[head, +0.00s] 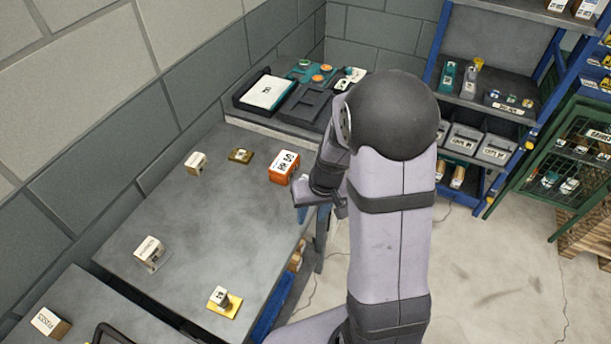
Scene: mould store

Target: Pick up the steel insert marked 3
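I cannot make out a mark 3 on any piece, so I cannot tell which is the steel insert. On the grey table (215,215) stand a small labelled block (196,163), a flat brass-coloured piece (240,156) and an orange box (283,168) with a white label. Nearer stand a grey labelled block (149,253) and a small labelled block (220,295) on a yellow plate (232,306).
A bench behind holds a white-topped tray (266,91) and dark cases (304,103). A blue shelf rack (436,62) stands at the back right, with a green mesh door (575,165) beside it. A block wall bounds the left. The table's middle is clear.

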